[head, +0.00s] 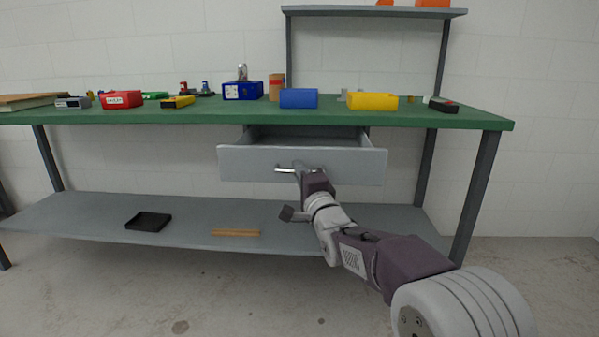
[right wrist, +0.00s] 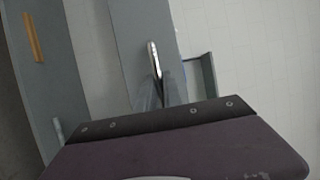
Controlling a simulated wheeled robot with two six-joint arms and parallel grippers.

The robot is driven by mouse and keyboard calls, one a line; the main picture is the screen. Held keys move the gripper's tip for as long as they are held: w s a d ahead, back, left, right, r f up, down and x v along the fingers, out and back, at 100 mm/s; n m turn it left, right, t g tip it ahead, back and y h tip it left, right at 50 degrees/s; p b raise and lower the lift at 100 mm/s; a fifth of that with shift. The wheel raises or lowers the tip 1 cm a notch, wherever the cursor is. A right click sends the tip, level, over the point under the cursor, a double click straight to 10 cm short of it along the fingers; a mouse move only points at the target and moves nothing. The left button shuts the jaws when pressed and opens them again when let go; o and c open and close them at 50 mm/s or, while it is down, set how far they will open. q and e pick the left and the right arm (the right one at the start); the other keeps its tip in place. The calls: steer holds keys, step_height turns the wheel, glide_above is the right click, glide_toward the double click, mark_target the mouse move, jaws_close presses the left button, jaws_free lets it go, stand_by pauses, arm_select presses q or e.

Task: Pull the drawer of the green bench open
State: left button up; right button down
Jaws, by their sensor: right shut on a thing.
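The green bench (head: 420,115) stands against the wall in the head view. Its grey drawer (head: 345,165) is pulled out under the top, with a gap showing behind its front panel. A metal bar handle (head: 284,170) is on the drawer front. My right gripper (head: 302,170) is at the handle and shut on it. In the right wrist view, the handle (right wrist: 153,56) runs between the fingers (right wrist: 158,90), against the drawer front (right wrist: 138,35). Part of the handle is hidden by the gripper. My left gripper is not in view.
Red (head: 121,99), blue (head: 298,98) and yellow (head: 372,101) items stand on the bench top. A lower shelf (head: 80,212) holds a black tray (head: 148,221) and a wooden strip (head: 236,232). The floor in front is clear.

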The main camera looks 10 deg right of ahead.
steer(key=shift+s, duration=0.2)
steer(key=c, duration=1.8)
jaws_free()
steer(key=shift+o, duration=0.2)
steer(key=p+v, duration=0.2)
steer(key=v, duration=0.7)
steer(key=shift+p, duration=0.35)
